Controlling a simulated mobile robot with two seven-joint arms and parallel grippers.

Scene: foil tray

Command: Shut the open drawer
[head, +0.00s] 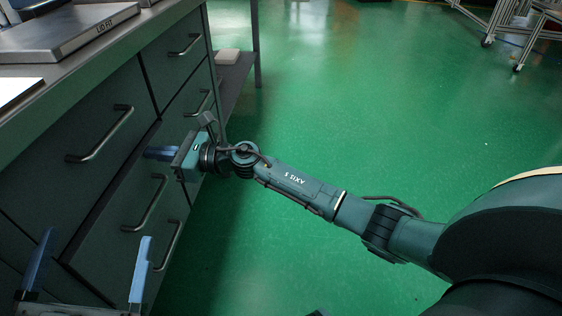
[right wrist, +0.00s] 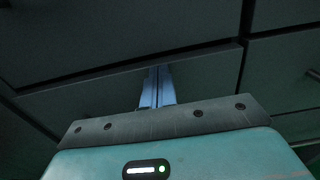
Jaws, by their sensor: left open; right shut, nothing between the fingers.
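The dark grey drawer cabinet stands at the left in the head view. A lower drawer (head: 118,232) with a bar handle (head: 145,203) appears to stand out slightly from the drawer above it; how far is hard to tell. My right gripper (head: 148,153) is shut and empty, its blue fingers pointing at the cabinet near this drawer's upper edge. In the right wrist view the closed fingers (right wrist: 158,72) reach a seam between dark fronts; whether they touch is unclear. My left gripper (head: 98,235) is open and empty in front of the cabinet at the lower left.
The upper drawer (head: 85,120) and the far drawers (head: 178,62) look flush. A grey flat device (head: 65,32) lies on the worktop (head: 150,28). A shelf (head: 235,75) stands beyond the cabinet. The green floor (head: 370,110) on the right is clear, with wheeled frames at the far right.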

